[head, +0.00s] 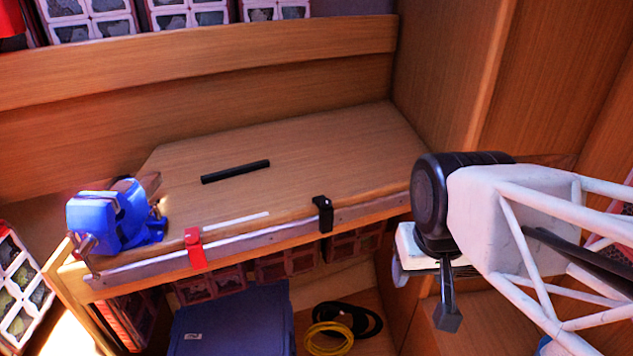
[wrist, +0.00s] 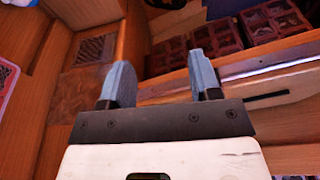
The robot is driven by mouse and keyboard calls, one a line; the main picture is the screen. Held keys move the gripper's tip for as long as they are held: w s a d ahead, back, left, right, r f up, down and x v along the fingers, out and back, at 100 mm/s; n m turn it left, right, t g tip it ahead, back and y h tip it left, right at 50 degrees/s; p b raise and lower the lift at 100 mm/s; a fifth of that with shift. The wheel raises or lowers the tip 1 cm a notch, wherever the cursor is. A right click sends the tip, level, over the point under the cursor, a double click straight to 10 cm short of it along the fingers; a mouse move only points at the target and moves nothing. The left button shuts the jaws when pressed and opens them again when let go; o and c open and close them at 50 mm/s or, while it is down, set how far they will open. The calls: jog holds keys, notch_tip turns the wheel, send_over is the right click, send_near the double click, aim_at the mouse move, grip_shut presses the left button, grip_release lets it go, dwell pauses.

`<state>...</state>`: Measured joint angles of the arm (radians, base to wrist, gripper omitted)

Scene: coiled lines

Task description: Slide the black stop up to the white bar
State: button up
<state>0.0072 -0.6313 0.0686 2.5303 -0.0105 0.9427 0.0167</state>
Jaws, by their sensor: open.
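The black stop (head: 323,213) sits on the metal rail (head: 290,234) along the front edge of the wooden bench, right of centre in the head view. The white bar (head: 236,222) lies flat on the bench top just behind the rail, left of the black stop and apart from it. A red stop (head: 194,247) sits on the same rail near the bar's left end. My gripper (wrist: 160,88) is open and empty, its two blue-grey fingers apart in the wrist view. In the head view my arm is right of the bench, and its fingertips are not clear. I cannot make out the black stop in the wrist view.
A blue vise (head: 112,216) stands at the bench's left end. A black rod (head: 235,171) lies farther back on the bench. Below are a blue box (head: 232,325) and coiled yellow (head: 328,340) and black lines (head: 365,318). The bench top behind the black stop is clear.

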jog(key=w+a+r+n+g, duration=0.1)
jog(key=w+a+r+n, duration=0.2)
jog(key=w, duration=1)
jog(key=g, duration=0.2)
send_over(320, 201)
jog(key=shift+w+d+f+n, duration=0.1)
jog(key=shift+w+f+n, duration=0.05)
jog(key=shift+f+n, duration=0.35)
jog(key=shift+f, duration=0.25)
jog(key=shift+f, duration=3.75)
grip_shut()
